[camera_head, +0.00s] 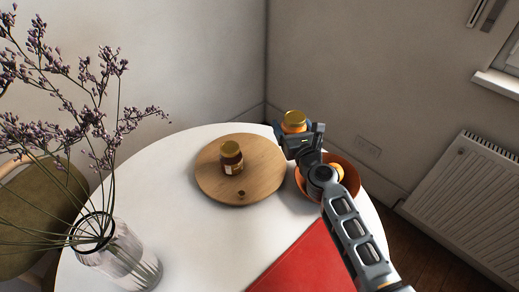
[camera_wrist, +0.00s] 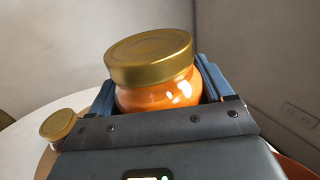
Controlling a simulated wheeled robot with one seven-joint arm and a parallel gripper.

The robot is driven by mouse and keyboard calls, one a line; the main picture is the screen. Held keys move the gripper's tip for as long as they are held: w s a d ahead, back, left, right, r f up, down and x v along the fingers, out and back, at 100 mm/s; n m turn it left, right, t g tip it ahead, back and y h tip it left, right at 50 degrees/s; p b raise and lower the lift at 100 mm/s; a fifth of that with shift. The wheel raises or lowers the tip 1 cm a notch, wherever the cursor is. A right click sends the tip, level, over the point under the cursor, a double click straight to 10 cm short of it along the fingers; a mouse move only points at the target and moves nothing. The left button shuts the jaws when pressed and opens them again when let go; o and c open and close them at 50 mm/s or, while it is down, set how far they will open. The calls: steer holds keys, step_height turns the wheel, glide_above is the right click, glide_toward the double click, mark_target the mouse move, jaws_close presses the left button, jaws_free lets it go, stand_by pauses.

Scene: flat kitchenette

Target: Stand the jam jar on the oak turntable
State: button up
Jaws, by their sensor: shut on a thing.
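The jam jar (camera_head: 294,122) is an orange jar with a gold lid. My gripper (camera_head: 298,134) is shut on it and holds it up at the right of the oak turntable, above the back of the table. In the wrist view the jam jar (camera_wrist: 160,85) looks upright between the blue-edged fingers of my gripper (camera_wrist: 160,100). The round oak turntable (camera_head: 215,185) lies on the white table. A second, darker jar (camera_head: 232,158) with a gold lid and a pale label stands on it. In the wrist view this jar's lid (camera_wrist: 58,124) shows at lower left.
An orange bowl (camera_head: 300,183) with something orange in it sits right of the turntable, partly hidden by my arm. A red flat item (camera_head: 305,262) lies at the front. A glass vase (camera_head: 125,258) with dried flowers stands at left. The turntable's left and right sides are bare.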

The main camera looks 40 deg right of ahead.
steer(key=w+a+f+b, duration=0.1)
steer(key=a, duration=0.1)
steer(key=w+a+f, duration=0.2)
steer(key=w+a+f+b, duration=0.1)
steer(key=w+a+f, duration=0.1)
steer(key=shift+w+a+b, duration=0.25)
steer(key=shift+a+b, duration=0.1)
steer(key=shift+f+b, duration=1.25)
steer(key=shift+f, duration=0.75)
steer(key=shift+f, duration=0.25)
steer(key=o, duration=1.2)
steer(key=shift+o, duration=0.2)
steer(key=shift+r, duration=0.15)
steer(key=b+v, duration=0.1)
steer(key=v, duration=1.1)
